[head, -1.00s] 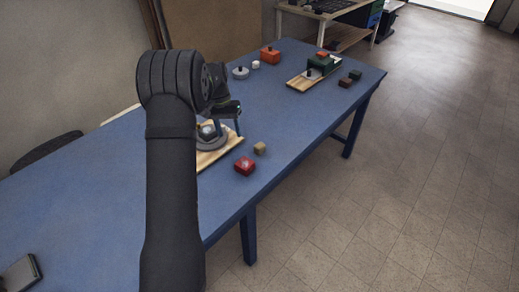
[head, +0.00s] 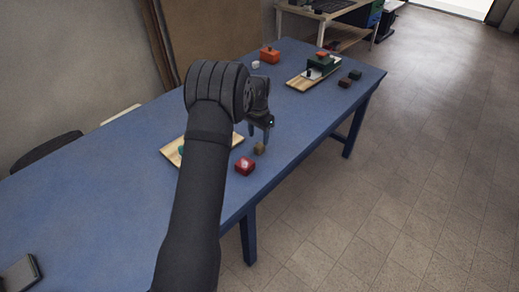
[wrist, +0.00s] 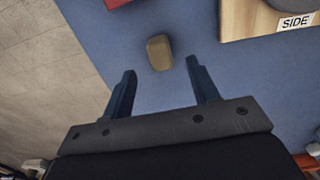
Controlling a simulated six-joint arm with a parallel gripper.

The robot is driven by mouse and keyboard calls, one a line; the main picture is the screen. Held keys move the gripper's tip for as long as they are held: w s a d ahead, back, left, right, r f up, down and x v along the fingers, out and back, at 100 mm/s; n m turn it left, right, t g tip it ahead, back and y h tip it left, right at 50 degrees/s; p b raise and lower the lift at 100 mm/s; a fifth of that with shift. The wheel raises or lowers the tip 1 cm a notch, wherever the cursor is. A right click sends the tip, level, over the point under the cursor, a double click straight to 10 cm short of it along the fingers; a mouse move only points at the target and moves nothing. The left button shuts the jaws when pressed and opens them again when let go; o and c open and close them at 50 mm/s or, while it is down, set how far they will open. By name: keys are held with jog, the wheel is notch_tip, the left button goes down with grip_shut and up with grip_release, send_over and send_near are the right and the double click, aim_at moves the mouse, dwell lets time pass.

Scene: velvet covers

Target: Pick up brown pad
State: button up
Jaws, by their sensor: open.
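The brown pad (head: 260,148) is a small tan-brown block on the blue table, just right of and behind the red block in the head view. In the wrist view the brown pad (wrist: 159,53) lies flat, beyond my fingertips and roughly centred between them. My gripper (head: 262,130) is above and close to the pad in the head view. Its two fingers (wrist: 161,68) are open and empty in the wrist view, with no contact visible.
A red block (head: 245,166) sits close to the pad. A wooden board (wrist: 245,18) marked SIDE lies on the other side, partly hidden by my arm in the head view. The blue table (head: 110,185) has its edge near the pad. Another board with blocks (head: 300,84) stands farther back.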

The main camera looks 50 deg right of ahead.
aim_at(259, 145)
jog(key=shift+f, duration=3.05)
jog(key=c, duration=1)
